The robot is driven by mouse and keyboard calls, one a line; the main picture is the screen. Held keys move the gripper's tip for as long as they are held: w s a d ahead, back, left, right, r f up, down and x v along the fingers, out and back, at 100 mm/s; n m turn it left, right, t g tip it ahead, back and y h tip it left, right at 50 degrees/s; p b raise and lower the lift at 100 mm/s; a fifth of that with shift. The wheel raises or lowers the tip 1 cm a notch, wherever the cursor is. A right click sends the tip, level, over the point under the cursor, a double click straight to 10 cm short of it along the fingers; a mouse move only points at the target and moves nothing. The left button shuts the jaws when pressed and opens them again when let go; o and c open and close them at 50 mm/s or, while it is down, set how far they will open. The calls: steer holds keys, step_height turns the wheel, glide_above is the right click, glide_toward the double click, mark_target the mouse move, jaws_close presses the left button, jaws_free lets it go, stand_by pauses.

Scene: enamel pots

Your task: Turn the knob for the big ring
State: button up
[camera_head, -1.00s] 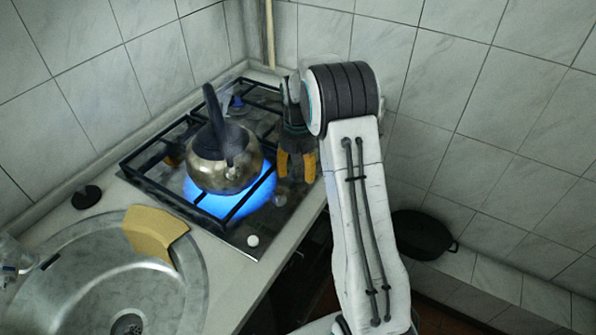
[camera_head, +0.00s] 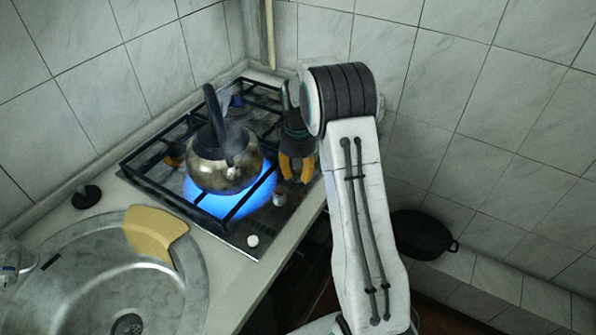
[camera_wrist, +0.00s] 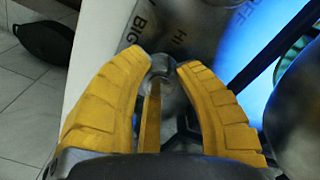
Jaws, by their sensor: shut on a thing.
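My gripper (camera_head: 296,178) has yellow fingers and points down over the right front edge of the hob. In the wrist view its fingertips (camera_wrist: 162,68) are shut on a small grey knob (camera_wrist: 160,66). The hob panel beside this knob carries the words BIG, HI and OFF. In the head view the held knob is hidden by the fingers. The big ring burns with a wide blue flame (camera_head: 250,202) under a metal kettle (camera_head: 225,170). The exact angle of the knob cannot be told.
A grey knob (camera_head: 279,199) and a white knob (camera_head: 252,240) stand along the same hob edge. Black grates (camera_head: 150,178) surround the kettle. A steel sink (camera_head: 85,285) with a yellow cloth (camera_head: 155,232) is at the left. A black pan (camera_head: 422,235) sits low at the right.

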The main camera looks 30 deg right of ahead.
jaws_close()
steer(key=shift+m, duration=0.3)
steer(key=m, duration=0.3)
steer(key=shift+m, duration=0.4)
steer(key=m, duration=0.4)
steer(key=shift+m, duration=0.3)
steer(key=m, duration=0.4)
steer(key=shift+m+b, duration=0.3)
steer(key=shift+m, duration=2.1)
steer(key=o, duration=0.9)
jaws_free()
steer(key=shift+c, duration=0.2)
